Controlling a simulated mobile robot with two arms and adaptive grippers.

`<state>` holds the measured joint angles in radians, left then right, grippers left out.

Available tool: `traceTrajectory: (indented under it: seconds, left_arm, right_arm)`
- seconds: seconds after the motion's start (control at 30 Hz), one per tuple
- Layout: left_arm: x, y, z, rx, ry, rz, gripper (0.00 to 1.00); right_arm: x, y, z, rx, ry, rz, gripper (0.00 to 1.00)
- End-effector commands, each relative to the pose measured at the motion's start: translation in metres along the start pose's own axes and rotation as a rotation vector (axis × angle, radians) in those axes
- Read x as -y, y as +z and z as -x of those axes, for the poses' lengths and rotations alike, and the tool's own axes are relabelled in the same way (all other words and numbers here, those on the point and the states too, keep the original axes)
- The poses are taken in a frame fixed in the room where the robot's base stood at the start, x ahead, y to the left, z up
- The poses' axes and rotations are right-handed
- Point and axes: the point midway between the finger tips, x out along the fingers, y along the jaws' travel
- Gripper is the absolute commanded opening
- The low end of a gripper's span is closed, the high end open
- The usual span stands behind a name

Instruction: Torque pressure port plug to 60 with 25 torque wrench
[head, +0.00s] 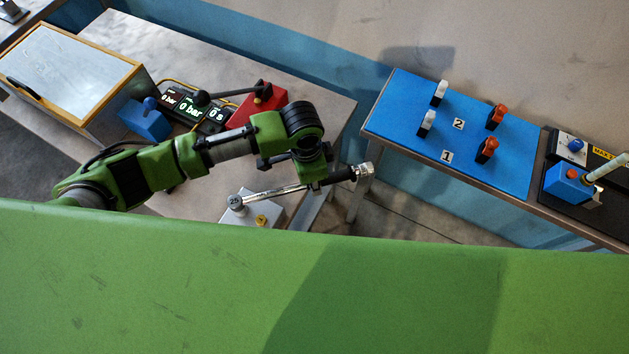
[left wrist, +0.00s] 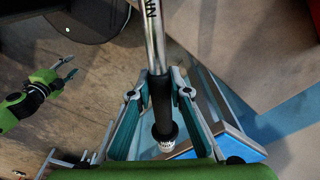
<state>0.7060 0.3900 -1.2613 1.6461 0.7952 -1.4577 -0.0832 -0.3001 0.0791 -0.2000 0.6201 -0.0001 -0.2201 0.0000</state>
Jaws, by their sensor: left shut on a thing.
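My left gripper (head: 327,172) is shut on the black handle of the torque wrench (head: 275,192). The handle's knurled silver end sticks out to the right of the gripper. The wrench's bright shaft reaches left to a round head marked 25, over or on a small grey block (head: 278,217); I cannot tell whether it touches. In the left wrist view the wrench (left wrist: 161,95) runs between the two fingers. A yellow fitting (head: 262,220) is on the grey block. I cannot pick out the pressure port plug for sure. My right gripper (left wrist: 66,73) is open and empty in the left wrist view.
A red block (head: 262,103) with a black lever and a display (head: 195,108) stand behind the arm, beside a blue block (head: 147,120) and a framed box (head: 70,75). A blue panel (head: 450,135) with several switches is at right, past a floor gap.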

Motion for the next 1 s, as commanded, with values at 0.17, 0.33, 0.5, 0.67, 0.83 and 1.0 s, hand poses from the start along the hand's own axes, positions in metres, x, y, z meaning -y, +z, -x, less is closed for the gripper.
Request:
traceTrajectory:
  seconds: [0.17,0.33,0.5,0.67,0.83,1.0]
  left_arm:
    - [0.006,-0.001,0.002,-0.001,-0.004,0.025,0.00]
    - [0.007,-0.001,0.001,-0.001,-0.005,0.031,0.00]
    - [0.007,-0.001,0.002,-0.001,-0.005,0.031,0.00]
    - [0.007,-0.001,0.004,-0.002,-0.005,0.031,0.00]
    - [0.007,-0.002,0.012,-0.002,-0.005,0.031,0.00]
    - [0.007,-0.002,0.020,-0.002,-0.005,0.031,0.00]
  right_arm:
    - [0.000,0.000,0.004,0.000,0.000,0.000,0.39]
    - [0.000,0.000,0.004,0.000,0.000,0.000,0.39]
    - [0.000,0.000,0.004,0.000,0.000,0.000,0.39]
    - [-0.001,-0.001,0.006,0.000,0.000,0.000,0.39]
    - [-0.001,-0.001,0.012,0.000,0.000,0.000,0.39]
    - [-0.001,-0.002,0.019,0.000,0.001,0.000,0.39]
